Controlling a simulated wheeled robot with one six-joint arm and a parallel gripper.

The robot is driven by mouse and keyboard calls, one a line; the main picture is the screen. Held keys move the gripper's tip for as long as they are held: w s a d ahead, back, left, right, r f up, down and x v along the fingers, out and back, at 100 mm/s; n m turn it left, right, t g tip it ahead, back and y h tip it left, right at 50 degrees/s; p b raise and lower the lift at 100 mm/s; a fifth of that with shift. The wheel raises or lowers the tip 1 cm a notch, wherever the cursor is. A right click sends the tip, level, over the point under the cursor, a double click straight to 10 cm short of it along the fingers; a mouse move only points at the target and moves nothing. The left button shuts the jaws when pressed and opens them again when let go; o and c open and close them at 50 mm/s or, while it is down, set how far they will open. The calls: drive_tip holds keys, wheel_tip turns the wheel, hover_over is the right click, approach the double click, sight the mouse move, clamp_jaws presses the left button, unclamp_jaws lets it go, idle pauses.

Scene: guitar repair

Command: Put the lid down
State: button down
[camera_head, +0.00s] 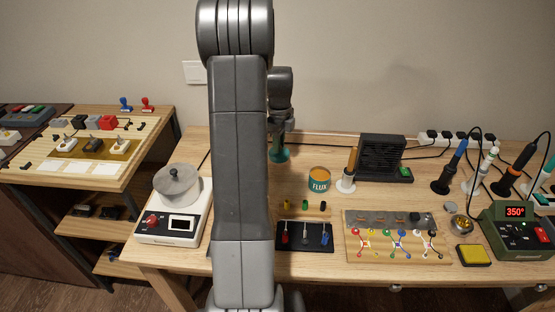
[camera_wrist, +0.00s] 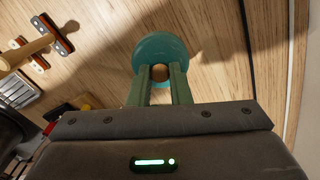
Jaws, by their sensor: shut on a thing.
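The lid (camera_wrist: 165,46) is a teal disc with a small wooden knob. In the wrist view it lies just past my fingertips. My gripper (camera_wrist: 160,76) is shut on the knob, a green finger on each side. In the head view the lid (camera_head: 279,155) is low over the back of the workbench, below my gripper (camera_head: 281,137) and partly hidden by my arm. I cannot tell if it touches the bench. The flux tin (camera_head: 319,181) stands to its right, with an amber top showing.
A black tool tray (camera_head: 304,238) lies in front. Bare wood surrounds the lid.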

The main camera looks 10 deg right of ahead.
drive_tip(key=shift+f, duration=2.85)
drive_tip(key=shift+f, duration=0.2)
drive_tip(key=c, duration=1.3)
unclamp_jaws()
drive_tip(key=shift+c, duration=0.2)
drive_tip(key=shift+r, duration=0.1)
wheel_tip(320, 180, up, 12)
drive_tip(key=shift+r, duration=0.15)
